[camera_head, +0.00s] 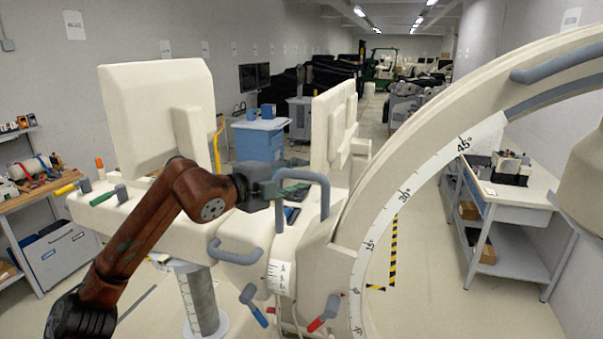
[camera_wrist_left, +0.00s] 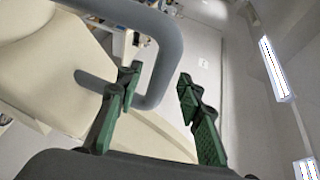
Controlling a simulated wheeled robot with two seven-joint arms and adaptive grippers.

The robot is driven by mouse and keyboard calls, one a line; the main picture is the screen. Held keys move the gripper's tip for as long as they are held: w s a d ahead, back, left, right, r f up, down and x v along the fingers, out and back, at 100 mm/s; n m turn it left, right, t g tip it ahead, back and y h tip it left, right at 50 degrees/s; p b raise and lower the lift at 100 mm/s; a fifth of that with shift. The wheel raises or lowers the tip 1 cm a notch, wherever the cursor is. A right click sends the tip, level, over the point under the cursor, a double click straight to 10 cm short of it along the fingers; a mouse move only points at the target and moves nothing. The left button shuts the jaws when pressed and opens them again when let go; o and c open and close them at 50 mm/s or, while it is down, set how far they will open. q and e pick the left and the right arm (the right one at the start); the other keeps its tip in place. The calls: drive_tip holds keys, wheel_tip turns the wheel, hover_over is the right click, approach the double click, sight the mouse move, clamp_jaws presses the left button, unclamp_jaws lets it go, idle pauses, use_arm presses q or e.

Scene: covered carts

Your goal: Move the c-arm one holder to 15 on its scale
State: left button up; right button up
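The c-arm is a large cream arc (camera_head: 425,150) with a white scale strip (camera_head: 400,197) marked 45, 30 and 15 from top to bottom. Its cream holder (camera_head: 305,245) carries a grey U-shaped handle (camera_head: 319,181) on top. The handle also shows in the wrist view (camera_wrist_left: 172,62). My left gripper (camera_head: 281,182) is at this handle, and its green fingers (camera_wrist_left: 158,90) are spread, with part of the handle between them. I cannot tell whether they touch it. A small scale (camera_head: 281,279) sits on the holder's front; its reading is too small to tell. My right gripper is out of view.
A blue lever (camera_head: 253,305) and a red lever (camera_head: 325,313) hang below the holder. A second grey handle (camera_head: 235,252) is left of it. Cream panels (camera_head: 157,115) stand behind my left arm. A workbench (camera_head: 511,190) stands at right, and open floor lies before it.

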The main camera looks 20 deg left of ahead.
use_arm(q)
drive_tip(key=shift+x, duration=0.8)
drive_tip(key=shift+c, duration=0.6)
clamp_jaws()
